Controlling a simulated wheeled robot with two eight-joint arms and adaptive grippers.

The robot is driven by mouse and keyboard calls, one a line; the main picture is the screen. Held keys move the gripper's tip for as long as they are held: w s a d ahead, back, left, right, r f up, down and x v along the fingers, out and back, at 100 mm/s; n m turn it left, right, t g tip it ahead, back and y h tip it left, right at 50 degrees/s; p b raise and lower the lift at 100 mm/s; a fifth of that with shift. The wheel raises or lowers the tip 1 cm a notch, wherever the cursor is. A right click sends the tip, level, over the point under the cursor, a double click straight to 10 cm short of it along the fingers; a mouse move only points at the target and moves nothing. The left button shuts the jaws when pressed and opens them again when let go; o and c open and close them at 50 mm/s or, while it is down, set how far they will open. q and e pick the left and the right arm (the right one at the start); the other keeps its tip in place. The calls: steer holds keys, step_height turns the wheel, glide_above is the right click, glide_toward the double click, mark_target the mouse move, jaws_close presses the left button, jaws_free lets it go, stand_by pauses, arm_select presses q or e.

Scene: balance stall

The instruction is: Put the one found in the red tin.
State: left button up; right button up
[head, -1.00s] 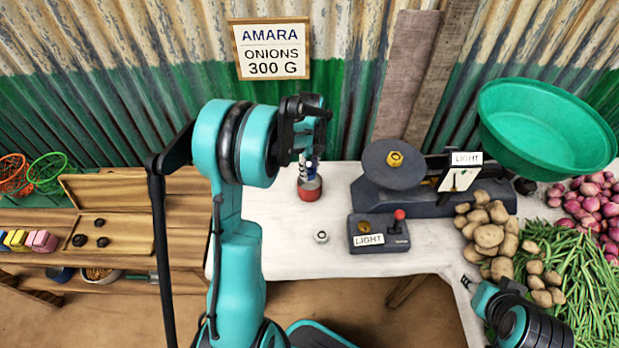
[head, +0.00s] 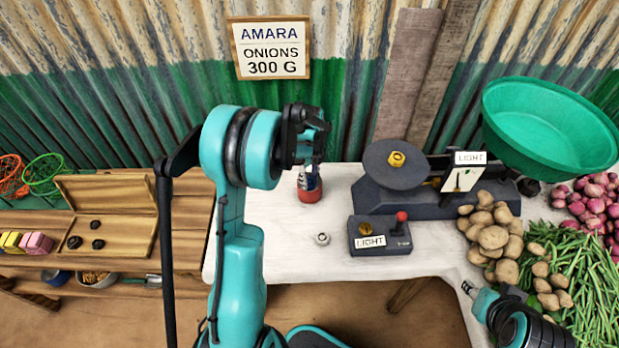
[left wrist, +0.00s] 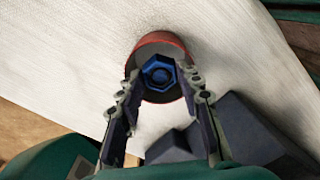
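The red tin (head: 310,194) stands on the white table near its back left; it also shows in the left wrist view (left wrist: 176,42). A blue hexagonal nut (left wrist: 160,73) shows within the tin's mouth in the left wrist view. My left gripper (head: 311,168) is right above the tin, pointing down.
A balance (head: 420,198) carries a brass nut on its pan (head: 383,178). A box with a red-knobbed lever (head: 380,238) and a silver nut (head: 323,239) lie in front. Potatoes (head: 493,237) and green beans (head: 570,280) fill the right. A wooden box (head: 133,205) sits left.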

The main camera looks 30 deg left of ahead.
mark_target(309, 182)
arm_select(q)
steer(key=shift+o, duration=1.2)
steer(key=shift+r, duration=0.1)
steer(key=shift+r+p, duration=0.35)
steer(key=s+d+r+n+t+p, duration=0.1)
steer(key=s+d+r+n+p, duration=0.15)
steer(key=r, duration=0.65)
steer(key=s+d+r+n+t+p, duration=0.1)
steer(key=s+d+r+n+p, duration=0.15)
steer(key=r, duration=0.65)
steer(key=s+d+r+n+t, duration=0.2)
steer(key=s+d+n+t, duration=0.3)
steer(key=s+d+n, duration=0.5)
steer(key=s+n, duration=0.4)
steer(key=n, duration=0.1)
steer(key=shift+d+b, duration=0.25)
steer(key=shift+b, duration=0.05)
